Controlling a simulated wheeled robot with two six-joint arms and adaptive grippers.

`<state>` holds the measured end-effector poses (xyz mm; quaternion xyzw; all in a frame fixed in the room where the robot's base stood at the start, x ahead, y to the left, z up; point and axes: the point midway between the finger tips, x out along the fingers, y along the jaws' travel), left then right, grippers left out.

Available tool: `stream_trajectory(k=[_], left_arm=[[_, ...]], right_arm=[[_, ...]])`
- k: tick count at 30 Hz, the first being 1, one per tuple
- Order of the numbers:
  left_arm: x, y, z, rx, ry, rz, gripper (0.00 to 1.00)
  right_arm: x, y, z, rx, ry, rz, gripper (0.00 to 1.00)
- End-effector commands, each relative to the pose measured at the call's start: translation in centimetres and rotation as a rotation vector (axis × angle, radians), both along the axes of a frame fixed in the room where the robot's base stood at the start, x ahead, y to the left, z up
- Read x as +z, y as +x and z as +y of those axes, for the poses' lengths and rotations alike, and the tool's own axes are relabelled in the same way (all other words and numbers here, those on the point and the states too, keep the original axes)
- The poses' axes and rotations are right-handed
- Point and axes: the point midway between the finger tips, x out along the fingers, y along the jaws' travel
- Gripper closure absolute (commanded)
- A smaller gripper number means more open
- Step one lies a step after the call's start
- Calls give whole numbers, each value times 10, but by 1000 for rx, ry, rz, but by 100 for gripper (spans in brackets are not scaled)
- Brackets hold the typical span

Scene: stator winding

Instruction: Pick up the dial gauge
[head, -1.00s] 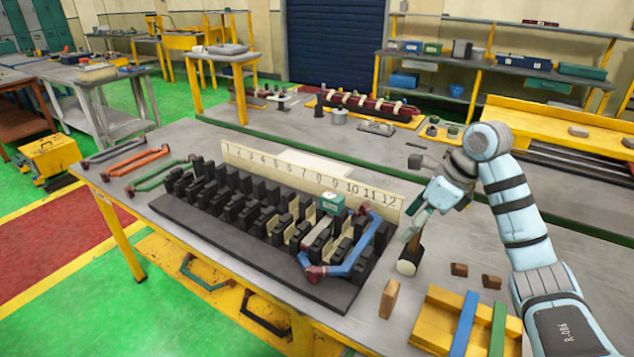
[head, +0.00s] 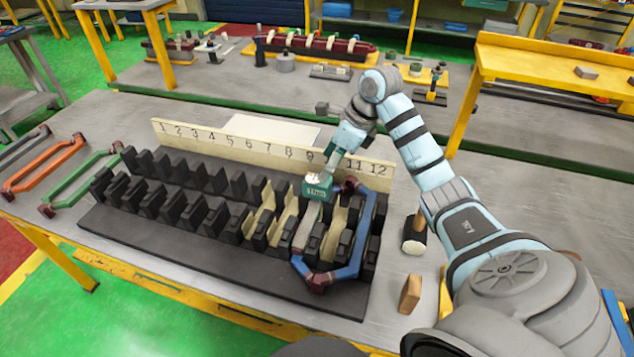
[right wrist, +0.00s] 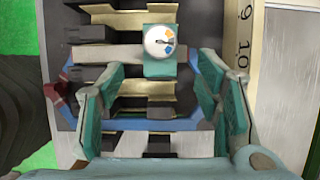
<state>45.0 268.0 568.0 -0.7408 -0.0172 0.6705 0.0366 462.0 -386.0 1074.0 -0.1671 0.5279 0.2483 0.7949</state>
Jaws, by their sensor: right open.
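The dial gauge is a teal box with a round white dial face (right wrist: 160,42) in the right wrist view. In the head view the gauge (head: 318,187) sits on the black slotted block (head: 225,275) near the numbers 9 and 10. A grey bar (head: 306,228) extends from it along the slots. My left gripper is not in view.
A blue coil with dark red ends (head: 368,235) lies over the block around the gauge. A numbered board (head: 230,143) stands behind. A mallet (head: 414,235) and a wooden block (head: 410,294) lie to the right. Green (head: 80,180) and orange (head: 45,163) coils lie left.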

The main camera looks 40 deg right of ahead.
Motion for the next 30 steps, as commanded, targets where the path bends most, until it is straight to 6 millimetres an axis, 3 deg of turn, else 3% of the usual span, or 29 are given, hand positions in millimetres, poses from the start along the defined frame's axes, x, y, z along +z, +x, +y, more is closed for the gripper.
stream_trajectory(k=[6, 12, 19, 29, 30], left_arm=[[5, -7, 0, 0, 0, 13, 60], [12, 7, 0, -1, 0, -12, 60], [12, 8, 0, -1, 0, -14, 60], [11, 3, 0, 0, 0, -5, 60], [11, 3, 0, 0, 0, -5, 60]], right_arm=[[-29, 10, 8, 2, 3, 3, 42], [-64, 19, 16, -1, 3, 1, 42], [-70, 21, 16, -1, 0, 0, 42], [-69, 20, 16, -1, 0, 0, 93], [-69, 21, 16, -1, 1, -1, 93]])
